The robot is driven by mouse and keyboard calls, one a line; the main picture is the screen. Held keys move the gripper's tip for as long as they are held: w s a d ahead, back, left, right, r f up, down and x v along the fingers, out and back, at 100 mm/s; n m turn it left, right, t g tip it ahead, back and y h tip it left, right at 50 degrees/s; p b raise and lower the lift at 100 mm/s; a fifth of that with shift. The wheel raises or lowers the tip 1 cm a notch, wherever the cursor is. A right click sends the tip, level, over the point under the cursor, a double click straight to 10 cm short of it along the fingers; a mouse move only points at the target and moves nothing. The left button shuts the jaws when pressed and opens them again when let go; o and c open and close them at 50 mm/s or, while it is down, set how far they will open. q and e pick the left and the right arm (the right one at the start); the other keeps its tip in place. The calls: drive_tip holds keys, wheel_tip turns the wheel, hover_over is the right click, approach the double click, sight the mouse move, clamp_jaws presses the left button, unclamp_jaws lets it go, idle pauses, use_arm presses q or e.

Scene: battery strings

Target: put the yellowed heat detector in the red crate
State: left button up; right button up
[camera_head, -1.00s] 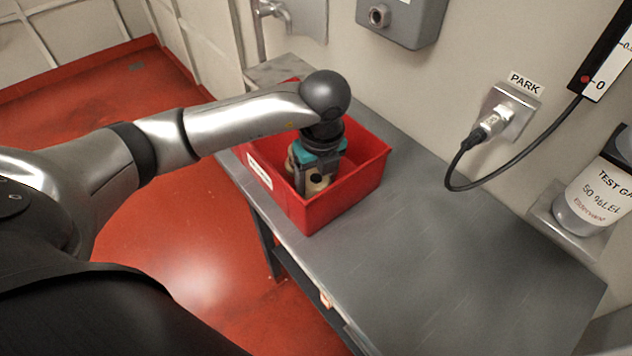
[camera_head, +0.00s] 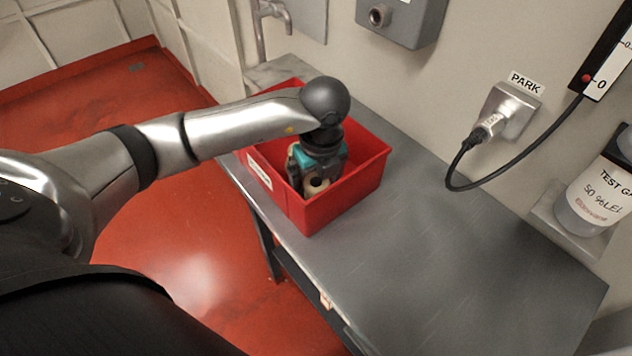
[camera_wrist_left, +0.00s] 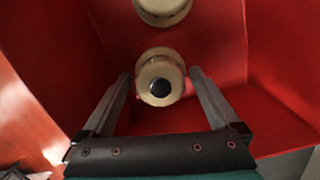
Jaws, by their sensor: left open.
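The red crate (camera_head: 345,200) stands on the grey bench. My left gripper (camera_head: 317,182) reaches down inside it, fingers open. A yellowed, cream-coloured round heat detector (camera_head: 317,187) with a dark centre is at the fingertips inside the crate. In the left wrist view, this detector (camera_wrist_left: 160,82) lies between the two open fingertips (camera_wrist_left: 160,75), with small gaps on both sides. A second cream round piece (camera_wrist_left: 162,9) shows beyond it at the top edge, partly cut off. Whether the detector touches the crate floor is hard to tell. My right gripper is out of view.
The grey bench (camera_head: 450,255) is clear to the right of the crate. A black cable runs from a wall plug (camera_head: 489,127) under the PARK label. A test gas cylinder (camera_head: 595,200) is at the right. A grey wall box (camera_head: 400,20) hangs behind the crate.

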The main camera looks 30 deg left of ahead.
sight(319, 188)
use_arm(q)
drive_tip(key=shift+r, duration=0.35)
wheel_tip(319, 188, up, 12)
drive_tip(key=d+p, duration=0.1)
drive_tip(key=shift+s+f+p, duration=0.2)
drive_tip(key=shift+s+p, duration=0.15)
drive_tip(key=shift+s, duration=0.05)
drive_tip(key=shift+d, duration=0.1)
